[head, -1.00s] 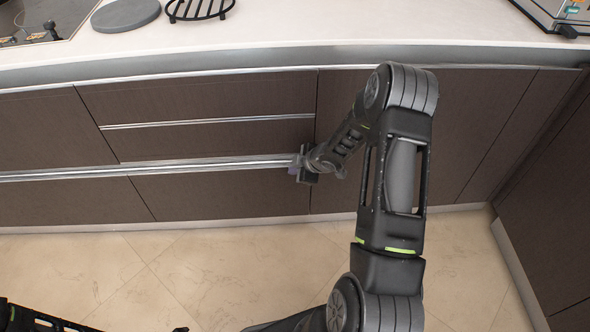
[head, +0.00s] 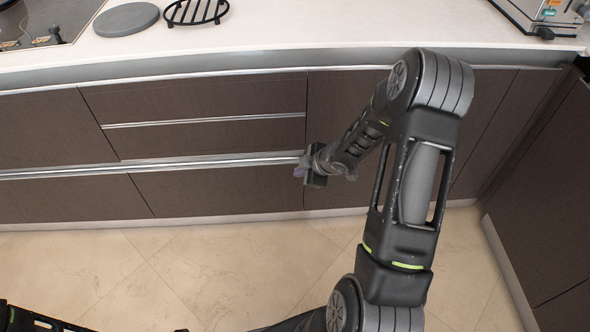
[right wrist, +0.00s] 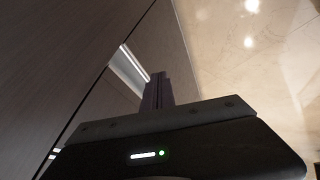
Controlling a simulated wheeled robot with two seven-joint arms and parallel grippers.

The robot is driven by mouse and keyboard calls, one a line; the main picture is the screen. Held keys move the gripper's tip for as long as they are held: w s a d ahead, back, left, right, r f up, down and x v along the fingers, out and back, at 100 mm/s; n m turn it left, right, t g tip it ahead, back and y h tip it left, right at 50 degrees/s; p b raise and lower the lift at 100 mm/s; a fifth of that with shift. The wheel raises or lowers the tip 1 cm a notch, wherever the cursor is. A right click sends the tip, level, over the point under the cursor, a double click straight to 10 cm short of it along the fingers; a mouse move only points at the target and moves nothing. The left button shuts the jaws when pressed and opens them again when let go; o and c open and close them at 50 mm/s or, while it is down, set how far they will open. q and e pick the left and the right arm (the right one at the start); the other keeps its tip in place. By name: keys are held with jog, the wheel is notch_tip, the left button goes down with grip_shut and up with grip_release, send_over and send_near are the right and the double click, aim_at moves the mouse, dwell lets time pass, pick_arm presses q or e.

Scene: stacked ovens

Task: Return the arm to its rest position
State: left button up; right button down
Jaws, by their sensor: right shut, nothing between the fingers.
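My right arm comes up from the bottom right of the head view, bends at its elbow above the counter edge and reaches down to the left. My right gripper (head: 301,172) is in front of the dark lower cabinets, near the right end of a drawer handle; I cannot tell the exact gap. In the right wrist view its fingers (right wrist: 156,92) are together with nothing between them, with cabinet fronts to the left and floor to the right. My left gripper is out of view; only a dark part of my left arm shows at the bottom left of the head view.
Dark cabinets with long metal handles (head: 200,161) stand below a white countertop (head: 350,25). A grey round plate (head: 127,19), a black rack (head: 196,11), a cooktop (head: 45,25) and a metal appliance (head: 545,14) are on top. The tiled floor (head: 200,270) is clear.

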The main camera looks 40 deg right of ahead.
jog(key=shift+s+r, duration=0.2)
jog(key=shift+s, duration=0.05)
dwell(0.5)
jog(key=s+a+f+m+g+y, duration=0.1)
jog(key=s+a+f+m, duration=0.25)
jog(key=a, duration=0.25)
jog(key=s+a+f+m+g, duration=0.1)
jog(key=s+a+f+m, duration=0.1)
jog(key=a+m, duration=0.35)
jog(key=s+a+f+m+g+y, duration=0.1)
jog(key=s+a+f+m, duration=0.2)
jog(key=a, duration=0.5)
jog(key=s+a+f+g+y, duration=0.1)
jog(key=s+a+f+g, duration=0.3)
jog(key=s+a, duration=1)
notch_tip(320, 180, up, 15)
jog(key=p, duration=1.5)
jog(key=shift+w+r, duration=0.15)
jog(key=shift+w, duration=0.3)
